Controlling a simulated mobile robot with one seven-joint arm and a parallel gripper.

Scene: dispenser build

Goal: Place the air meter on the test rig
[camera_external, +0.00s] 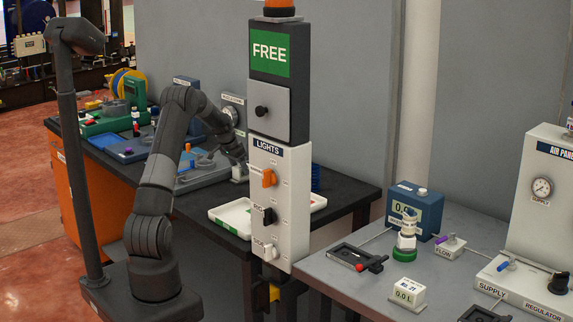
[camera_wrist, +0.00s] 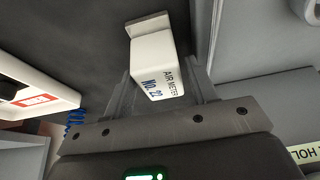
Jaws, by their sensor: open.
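The air meter (camera_wrist: 153,68) is a small white block lettered "AIR METER" and "NO. 22"; in the wrist view it lies between my gripper's (camera_wrist: 160,80) two spread fingers. I cannot tell whether either finger touches it. In the external view my gripper (camera_external: 241,164) reaches low over the back black table, beside a small white block (camera_external: 237,174), partly hidden by the light post. No label reads "test rig"; the right grey bench carries a blue box with a display (camera_external: 415,208), a green-based fitting (camera_external: 406,242) and a white "NO. 21" meter (camera_external: 407,293).
The "FREE" light post (camera_external: 281,190) stands between my arm and the grey bench (camera_external: 340,285). A white tray (camera_external: 233,218) lies on the black table. The air panel (camera_external: 540,215), a flow block (camera_external: 449,247) and a black clamp (camera_external: 358,257) occupy the bench.

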